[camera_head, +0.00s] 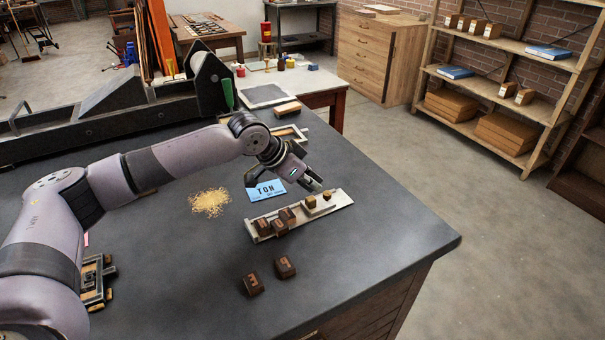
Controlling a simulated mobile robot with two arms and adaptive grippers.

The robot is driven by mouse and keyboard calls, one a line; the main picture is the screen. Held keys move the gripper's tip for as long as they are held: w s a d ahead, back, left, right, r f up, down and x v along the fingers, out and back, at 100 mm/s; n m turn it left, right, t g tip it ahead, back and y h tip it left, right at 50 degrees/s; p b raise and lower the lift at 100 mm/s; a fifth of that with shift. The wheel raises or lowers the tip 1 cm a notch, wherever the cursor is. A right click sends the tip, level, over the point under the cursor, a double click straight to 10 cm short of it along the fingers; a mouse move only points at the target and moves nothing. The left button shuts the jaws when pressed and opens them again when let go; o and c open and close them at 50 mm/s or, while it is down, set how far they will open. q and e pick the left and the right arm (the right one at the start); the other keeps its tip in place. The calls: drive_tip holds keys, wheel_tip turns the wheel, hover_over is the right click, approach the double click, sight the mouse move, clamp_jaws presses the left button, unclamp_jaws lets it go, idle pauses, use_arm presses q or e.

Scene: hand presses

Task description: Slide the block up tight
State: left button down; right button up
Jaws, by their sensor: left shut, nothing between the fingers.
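A pale metal composing tray (341,200) lies on the dark bench top. Several brown letter blocks (278,226) sit at its left end, grouped close together. To their right is a grey piece (318,210) with two small tan pieces, one by its left end (311,202) and one by its right (327,195). I cannot tell whether the grey piece touches the letter blocks. My left gripper (316,186) is shut and empty, just above the tray's back edge near the small pieces. Contact is not clear. My right gripper is out of view.
Two loose letter blocks, one (253,284) left of the other (285,267), lie in front of the tray. A blue "TON" card (264,190) and straw-coloured shavings (211,202) lie behind and left. The bench's right side is clear up to its edge.

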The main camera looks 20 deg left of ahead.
sight(310, 200)
use_arm(q)
drive_tip(key=shift+x, duration=1.8)
drive_tip(key=s+a+p, duration=0.1)
drive_tip(key=s, duration=0.1)
drive_tip(key=s+a+p, duration=0.1)
drive_tip(key=s+a, duration=0.1)
drive_tip(key=shift+p, duration=0.35)
drive_tip(key=shift+w+d, duration=0.1)
drive_tip(key=shift+r, duration=0.1)
